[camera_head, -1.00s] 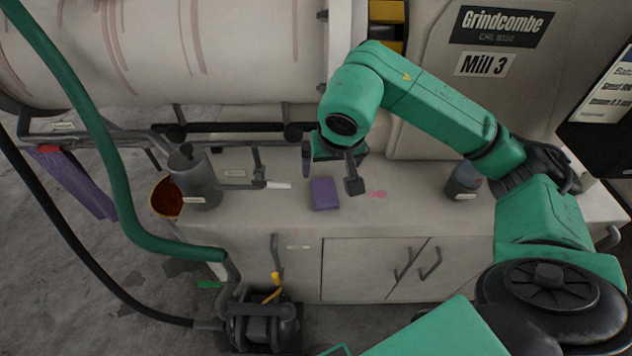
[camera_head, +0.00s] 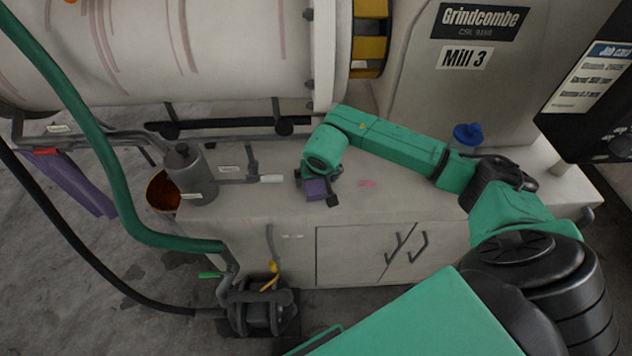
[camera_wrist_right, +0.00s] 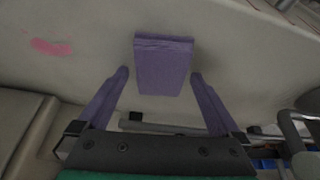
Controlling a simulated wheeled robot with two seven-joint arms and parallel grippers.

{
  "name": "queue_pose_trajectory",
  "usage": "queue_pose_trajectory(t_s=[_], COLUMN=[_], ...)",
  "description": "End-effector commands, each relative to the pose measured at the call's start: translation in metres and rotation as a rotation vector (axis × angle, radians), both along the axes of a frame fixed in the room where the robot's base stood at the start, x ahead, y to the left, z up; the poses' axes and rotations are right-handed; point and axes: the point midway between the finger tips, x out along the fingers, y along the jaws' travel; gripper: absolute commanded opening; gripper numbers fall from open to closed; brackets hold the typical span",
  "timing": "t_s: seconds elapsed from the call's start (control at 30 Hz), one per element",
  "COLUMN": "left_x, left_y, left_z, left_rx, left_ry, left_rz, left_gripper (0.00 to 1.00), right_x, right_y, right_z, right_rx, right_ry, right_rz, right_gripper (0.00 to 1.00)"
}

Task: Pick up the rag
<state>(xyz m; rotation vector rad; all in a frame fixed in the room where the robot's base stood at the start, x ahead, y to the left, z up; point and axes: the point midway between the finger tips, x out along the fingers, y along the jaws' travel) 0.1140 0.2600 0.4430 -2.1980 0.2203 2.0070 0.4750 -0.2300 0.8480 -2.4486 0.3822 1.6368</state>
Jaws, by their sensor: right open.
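The rag (camera_head: 316,188) is a small folded purple cloth lying on the pale bench top below the mill. My right gripper (camera_head: 321,193) is over it with the fingers pointing down, partly covering it. In the right wrist view the rag (camera_wrist_right: 163,65) lies just ahead of and between the open fingertips of my right gripper (camera_wrist_right: 160,74), with a gap visible on both sides. I cannot tell the exact height of the fingertips over the bench. My left gripper is not in view.
A grey can (camera_head: 189,176) and an orange-brown bowl (camera_head: 161,192) stand left of the rag, near a pipe with a pale-tipped handle (camera_head: 270,178). A blue-lidded container (camera_head: 467,135) stands behind my right arm. A pink stain (camera_head: 367,183) marks otherwise clear bench right of the rag.

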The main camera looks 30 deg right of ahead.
Motion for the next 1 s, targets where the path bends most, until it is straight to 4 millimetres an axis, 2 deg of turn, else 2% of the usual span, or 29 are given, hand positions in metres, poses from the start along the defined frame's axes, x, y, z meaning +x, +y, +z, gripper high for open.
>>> queue_pose_trajectory(t_s=[0.9, 0.93, 1.0], left_x=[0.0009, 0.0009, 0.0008], left_y=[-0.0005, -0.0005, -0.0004], left_z=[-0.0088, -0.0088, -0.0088], left_rx=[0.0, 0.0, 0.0], left_ry=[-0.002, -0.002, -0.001], left_rz=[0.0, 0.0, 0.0], left_gripper=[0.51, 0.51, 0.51], right_x=[-0.0002, -0.0002, -0.0002], right_y=[0.0, 0.0, 0.0], right_z=[-0.0044, -0.0044, -0.0044], right_rx=[0.001, 0.001, 0.001], right_ry=[0.001, 0.001, 0.001], right_rz=[-0.001, -0.001, -0.001], right_gripper=[1.0, 0.96, 0.69])
